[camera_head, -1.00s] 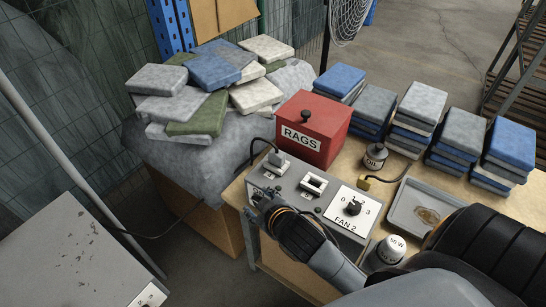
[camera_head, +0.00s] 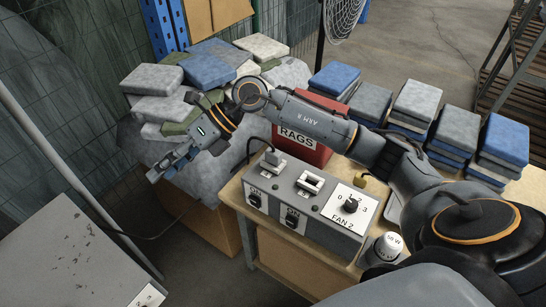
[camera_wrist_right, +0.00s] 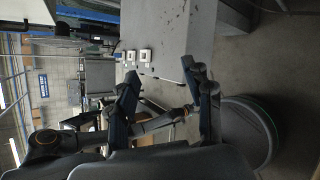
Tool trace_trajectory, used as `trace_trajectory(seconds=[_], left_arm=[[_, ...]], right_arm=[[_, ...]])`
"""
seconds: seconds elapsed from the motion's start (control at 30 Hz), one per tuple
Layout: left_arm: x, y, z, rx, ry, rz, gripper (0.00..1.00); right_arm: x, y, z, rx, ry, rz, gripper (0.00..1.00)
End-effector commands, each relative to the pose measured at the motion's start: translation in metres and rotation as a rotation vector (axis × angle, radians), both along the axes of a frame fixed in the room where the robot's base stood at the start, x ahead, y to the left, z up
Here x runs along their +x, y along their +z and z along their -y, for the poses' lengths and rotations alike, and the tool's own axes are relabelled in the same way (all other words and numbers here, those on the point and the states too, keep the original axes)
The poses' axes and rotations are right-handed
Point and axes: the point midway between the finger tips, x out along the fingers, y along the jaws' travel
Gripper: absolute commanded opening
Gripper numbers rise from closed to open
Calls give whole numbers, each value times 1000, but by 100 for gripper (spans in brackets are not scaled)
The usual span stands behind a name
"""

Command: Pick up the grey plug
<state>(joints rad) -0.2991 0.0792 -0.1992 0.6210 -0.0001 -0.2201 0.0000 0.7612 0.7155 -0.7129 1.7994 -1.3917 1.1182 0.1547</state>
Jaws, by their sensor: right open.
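The grey plug (camera_head: 271,156) sits in the left socket on top of the grey fan control box (camera_head: 330,222), with a dark cord rising from it. My right gripper (camera_head: 168,168) is open and empty. It is in the air to the left of the plug and clearly apart from it, in front of the cloth-covered stack. In the right wrist view the two fingers of my right gripper (camera_wrist_right: 160,68) stand apart with nothing between them. I cannot make out the plug there. My left gripper is not in the head view.
A red RAGS box (camera_head: 310,150) stands behind the control box, partly hidden by my right arm. Stacks of folded cloths (camera_head: 415,105) line the table's back. A white 50 W container (camera_head: 388,247) stands right of the box. A grey cabinet (camera_head: 70,255) is at lower left.

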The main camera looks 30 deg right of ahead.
Motion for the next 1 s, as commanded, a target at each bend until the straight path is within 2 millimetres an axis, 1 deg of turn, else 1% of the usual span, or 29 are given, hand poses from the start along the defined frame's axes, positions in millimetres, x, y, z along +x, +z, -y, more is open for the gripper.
trace_trajectory(seconds=[0.03, 0.07, 0.1, 0.17, 0.2, 0.3, 0.4, 0.5, 0.57, 0.67, 0.8, 0.9, 1.0], left_arm=[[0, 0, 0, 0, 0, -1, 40], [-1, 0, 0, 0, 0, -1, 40], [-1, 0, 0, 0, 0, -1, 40], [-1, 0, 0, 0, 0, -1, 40], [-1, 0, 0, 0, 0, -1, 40], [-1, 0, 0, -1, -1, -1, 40], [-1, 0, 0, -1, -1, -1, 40], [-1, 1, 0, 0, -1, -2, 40], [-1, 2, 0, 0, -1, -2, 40], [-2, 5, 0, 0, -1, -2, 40], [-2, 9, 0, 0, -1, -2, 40], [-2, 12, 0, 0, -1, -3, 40], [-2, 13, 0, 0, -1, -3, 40]], right_arm=[[10, -9, 33, -170, 9, 16, 51], [14, -16, 55, -270, 12, 13, 51], [19, -21, 84, -397, 11, 7, 51], [25, -23, 128, -570, -6, -16, 51], [27, -22, 157, -674, -22, -37, 51], [27, -11, 214, -870, -71, -93, 51], [24, -1, 251, -986, -107, -141, 51], [21, 2, 266, -1037, -123, -165, 51], [20, -4, 268, -1046, -125, -172, 51], [19, -21, 268, -1046, -123, -175, 51], [19, -49, 267, -1044, -121, -174, 51], [19, -66, 267, -1042, -121, -172, 51], [20, -77, 267, -1042, -122, -170, 51]])
